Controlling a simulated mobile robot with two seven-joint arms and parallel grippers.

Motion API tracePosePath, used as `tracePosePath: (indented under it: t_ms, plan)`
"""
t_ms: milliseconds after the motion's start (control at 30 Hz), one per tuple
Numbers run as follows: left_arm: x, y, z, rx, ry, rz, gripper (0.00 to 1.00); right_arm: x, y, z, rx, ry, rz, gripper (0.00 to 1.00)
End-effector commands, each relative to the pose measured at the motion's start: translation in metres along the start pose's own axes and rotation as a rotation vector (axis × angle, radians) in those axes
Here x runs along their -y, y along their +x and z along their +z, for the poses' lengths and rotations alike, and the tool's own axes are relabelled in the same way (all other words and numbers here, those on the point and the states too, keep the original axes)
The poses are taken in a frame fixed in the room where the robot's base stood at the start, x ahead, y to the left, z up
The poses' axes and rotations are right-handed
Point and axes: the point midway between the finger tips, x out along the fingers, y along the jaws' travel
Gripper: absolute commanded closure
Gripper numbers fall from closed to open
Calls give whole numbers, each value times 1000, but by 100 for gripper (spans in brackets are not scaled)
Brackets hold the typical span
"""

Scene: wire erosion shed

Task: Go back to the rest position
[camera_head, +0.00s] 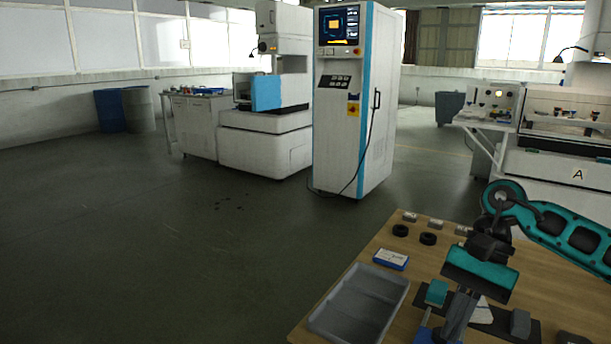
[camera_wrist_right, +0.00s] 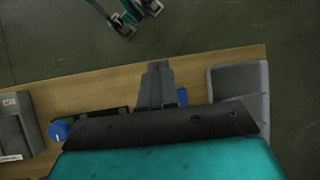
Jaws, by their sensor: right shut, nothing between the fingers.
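My right arm, teal and dark grey, comes in from the right in the head view. Its gripper (camera_head: 458,318) points down over the front of the wooden table (camera_head: 335,285). In the right wrist view its two grey fingers (camera_wrist_right: 157,82) are together with nothing between them, above the table. My left gripper is not seen in the head view.
On the table are a grey tray (camera_head: 398,287), a blue and white box (camera_head: 391,260), two black rings (camera_head: 428,239) and small metal blocks (camera_head: 410,217). Dark fixture parts (camera_head: 520,323) lie partly hidden by my gripper. A machine cabinet (camera_head: 340,150) stands beyond; floor (camera_head: 180,260) to the left is clear.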

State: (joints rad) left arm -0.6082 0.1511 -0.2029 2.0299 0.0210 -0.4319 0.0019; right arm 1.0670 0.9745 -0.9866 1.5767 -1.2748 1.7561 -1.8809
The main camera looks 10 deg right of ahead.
Motion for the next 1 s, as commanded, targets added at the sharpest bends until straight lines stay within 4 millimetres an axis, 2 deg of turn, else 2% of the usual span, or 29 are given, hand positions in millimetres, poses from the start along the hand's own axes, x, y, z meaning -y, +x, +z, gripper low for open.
tracePosePath:
  t_ms: [33,100,233,333,400,467,567,667,767,833,867,1000]
  plan:
    - [2,-1,-5,-7,2,-4,1,16,17,12,66,31,-55,100]
    - [4,-1,-9,-14,4,-9,1,40,38,29,167,95,-142,100]
    - [8,-4,-11,-10,6,-18,1,85,69,71,425,283,-314,100]
    - [9,-7,-12,-6,6,-22,1,119,80,103,685,497,-435,100]
    - [10,-9,-14,-6,6,-24,1,138,80,118,883,673,-499,100]
    - [10,-11,-14,-7,6,-25,1,151,77,126,1060,835,-540,100]
    - [9,-14,-13,-1,3,-26,1,164,71,126,1368,1128,-576,100]
    - [9,-17,-12,8,2,-29,1,166,68,109,1689,1441,-574,100]
    - [10,-20,-15,6,4,-32,1,154,74,82,2023,1762,-533,100]
    - [12,-22,-18,1,5,-35,1,137,88,60,2262,1984,-482,100]
    - [12,-23,-20,-1,5,-36,1,127,95,50,-2307,-2024,441,100]
    - [15,-26,-20,3,8,-42,1,68,146,17,-1878,-1617,184,100]
